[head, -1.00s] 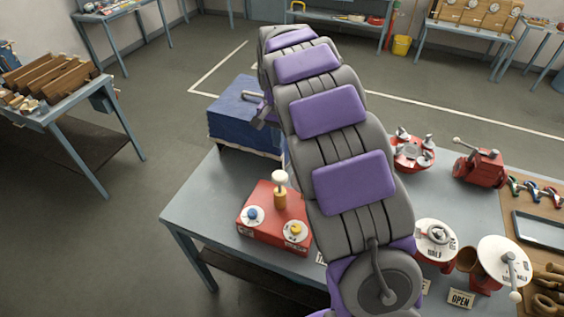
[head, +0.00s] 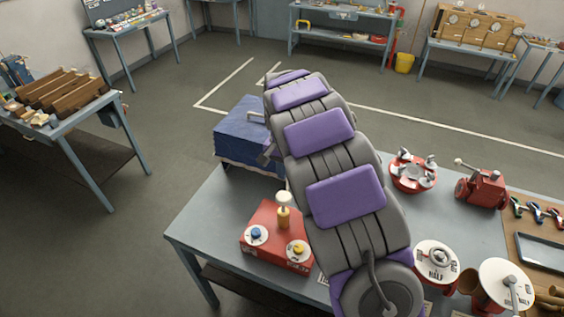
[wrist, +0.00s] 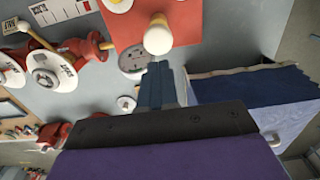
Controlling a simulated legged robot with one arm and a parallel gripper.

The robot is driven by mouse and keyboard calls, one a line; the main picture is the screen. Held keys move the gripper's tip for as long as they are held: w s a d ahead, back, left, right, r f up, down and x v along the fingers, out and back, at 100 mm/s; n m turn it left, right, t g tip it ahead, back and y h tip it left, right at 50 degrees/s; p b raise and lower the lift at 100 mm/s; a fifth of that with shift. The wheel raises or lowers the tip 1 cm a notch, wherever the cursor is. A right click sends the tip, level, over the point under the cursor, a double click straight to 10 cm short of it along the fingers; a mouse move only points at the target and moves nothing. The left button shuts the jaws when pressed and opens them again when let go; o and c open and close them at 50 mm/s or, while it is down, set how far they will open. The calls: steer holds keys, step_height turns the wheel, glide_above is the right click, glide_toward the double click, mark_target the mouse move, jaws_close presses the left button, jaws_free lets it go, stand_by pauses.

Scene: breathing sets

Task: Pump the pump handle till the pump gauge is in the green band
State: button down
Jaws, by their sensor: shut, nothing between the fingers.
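The red box (head: 277,238) on the table carries a brass stem with a cream knob (head: 284,197), which looks like the pump handle. Two white dials with a blue knob (head: 256,233) and a yellow knob (head: 298,248) are on its top. The cream knob also shows in the wrist view (wrist: 158,40), just beyond my fingertips. My gripper (wrist: 160,72) is shut and empty, apart from the knob as far as I can tell. In the head view my arm hides most of it. A round grey dial (wrist: 133,62), perhaps the gauge, shows beside the fingers; its needle and band are unreadable.
A blue-covered box (head: 243,130) stands behind the table's left part. Right of my arm are a red base with grey knobs (head: 413,170), a red machine (head: 482,188) and a HALF dial (head: 437,262). The table's left front (head: 205,225) is clear.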

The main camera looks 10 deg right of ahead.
mark_target(282, 195)
step_height(282, 195, down, 9)
steer(key=shift+r+p, duration=0.15)
steer(key=shift+p, duration=0.75)
